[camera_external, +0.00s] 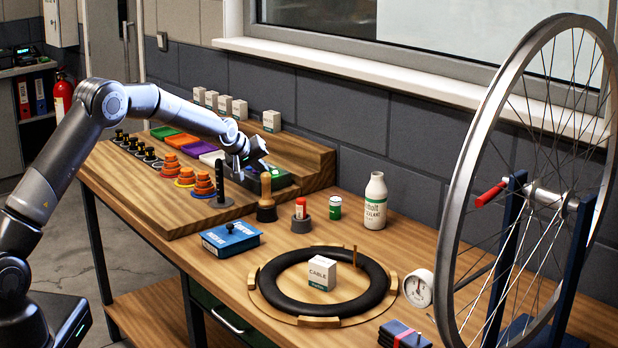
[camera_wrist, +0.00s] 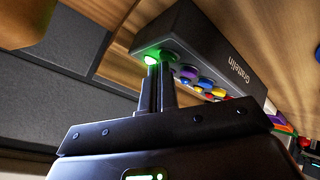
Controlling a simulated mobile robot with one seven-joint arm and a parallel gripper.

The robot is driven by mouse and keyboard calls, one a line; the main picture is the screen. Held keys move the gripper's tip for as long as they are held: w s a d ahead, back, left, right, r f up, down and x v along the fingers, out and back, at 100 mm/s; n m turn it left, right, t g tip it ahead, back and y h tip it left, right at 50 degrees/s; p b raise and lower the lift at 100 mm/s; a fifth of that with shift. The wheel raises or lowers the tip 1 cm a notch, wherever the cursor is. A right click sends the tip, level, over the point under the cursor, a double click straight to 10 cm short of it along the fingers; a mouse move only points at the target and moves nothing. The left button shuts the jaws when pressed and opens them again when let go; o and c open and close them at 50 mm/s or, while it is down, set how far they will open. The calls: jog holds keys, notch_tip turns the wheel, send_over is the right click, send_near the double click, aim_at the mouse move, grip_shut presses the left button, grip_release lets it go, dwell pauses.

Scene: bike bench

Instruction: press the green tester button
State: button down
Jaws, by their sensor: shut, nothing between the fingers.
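The tester is a dark box (camera_wrist: 225,60) with a row of coloured buttons along one face, seen in the wrist view. A bright green glow (camera_wrist: 151,58) shows at the end of the row, right at my fingertips. Beside it are dark green, purple, blue, yellow and red buttons. My gripper (camera_wrist: 160,72) is shut and empty, its tips over the green end of the row. Whether they touch the green button (camera_wrist: 170,55) I cannot tell. In the external view the tester (camera_external: 280,180) is mostly hidden behind my gripper (camera_external: 252,166), on the wooden bench.
A wooden-handled tool (camera_external: 266,200) stands close to the right of the tester, and a black post (camera_external: 220,188) stands in front. Stacked orange rings (camera_external: 203,184) and coloured trays (camera_external: 182,141) lie to the left. A raised wooden step (camera_external: 305,155) is behind.

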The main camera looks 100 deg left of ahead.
dwell(0.4)
jog(key=shift+r, duration=0.4)
jog(key=shift+r, duration=0.15)
jog(key=shift+r, duration=2.9)
jog(key=shift+d, duration=0.1)
